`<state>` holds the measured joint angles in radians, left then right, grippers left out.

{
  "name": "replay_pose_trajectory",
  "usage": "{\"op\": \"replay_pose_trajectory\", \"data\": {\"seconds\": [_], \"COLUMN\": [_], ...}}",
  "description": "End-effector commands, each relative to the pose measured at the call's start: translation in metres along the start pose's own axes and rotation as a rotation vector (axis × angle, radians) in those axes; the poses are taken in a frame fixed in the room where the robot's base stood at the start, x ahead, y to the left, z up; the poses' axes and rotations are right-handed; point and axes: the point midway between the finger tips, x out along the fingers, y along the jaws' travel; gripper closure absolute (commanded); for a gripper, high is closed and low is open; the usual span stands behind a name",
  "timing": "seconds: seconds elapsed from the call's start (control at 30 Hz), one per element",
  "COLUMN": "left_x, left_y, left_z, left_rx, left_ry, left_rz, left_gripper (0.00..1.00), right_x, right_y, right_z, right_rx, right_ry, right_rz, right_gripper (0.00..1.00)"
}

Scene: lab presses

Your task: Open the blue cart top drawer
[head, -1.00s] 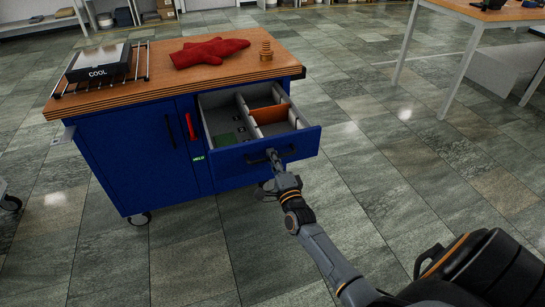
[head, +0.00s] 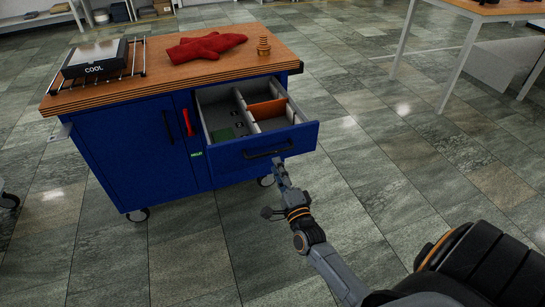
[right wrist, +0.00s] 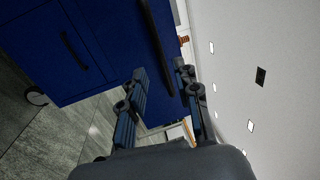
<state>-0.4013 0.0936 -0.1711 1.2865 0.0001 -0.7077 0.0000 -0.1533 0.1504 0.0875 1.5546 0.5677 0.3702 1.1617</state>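The blue cart (head: 130,158) stands at the left of the head view. Its top drawer (head: 230,156) is pulled out, showing grey dividers, an orange divider and a green piece inside. The drawer's black handle (head: 268,149) is bare in the head view. My right gripper (head: 279,165) is just below and in front of the handle, apart from it. In the right wrist view, its two fingers (right wrist: 160,92) are spread with nothing between them, and the dark handle (right wrist: 158,45) shows beyond them. My left gripper is not in view.
On the wooden cart top (head: 190,73) lie a red glove (head: 207,47), a brass-coloured stepped piece (head: 264,45) and a black box marked COOL (head: 95,60) on a rack. A white-legged table (head: 460,60) stands at the upper right. The tiled floor between is clear.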

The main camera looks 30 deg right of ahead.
Motion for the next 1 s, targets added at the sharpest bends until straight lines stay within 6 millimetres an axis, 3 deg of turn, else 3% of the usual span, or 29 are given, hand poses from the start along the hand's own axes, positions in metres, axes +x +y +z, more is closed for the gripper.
{"op": "replay_pose_trajectory", "data": {"seconds": [0.1,0.3,1.0], "left_x": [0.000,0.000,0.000], "left_y": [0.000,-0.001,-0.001], "left_z": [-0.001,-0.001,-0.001], "left_rx": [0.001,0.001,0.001], "left_ry": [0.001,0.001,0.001], "left_rz": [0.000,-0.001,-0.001], "left_gripper": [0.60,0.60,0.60], "right_x": [-0.025,-0.047,-0.053], "right_y": [0.001,0.000,0.007], "right_z": [0.000,0.000,0.004], "right_rx": [0.000,0.001,-0.022], "right_ry": [0.000,0.000,-0.012], "right_rz": [0.002,0.001,0.022], "right_gripper": [0.68,0.68,0.68]}}
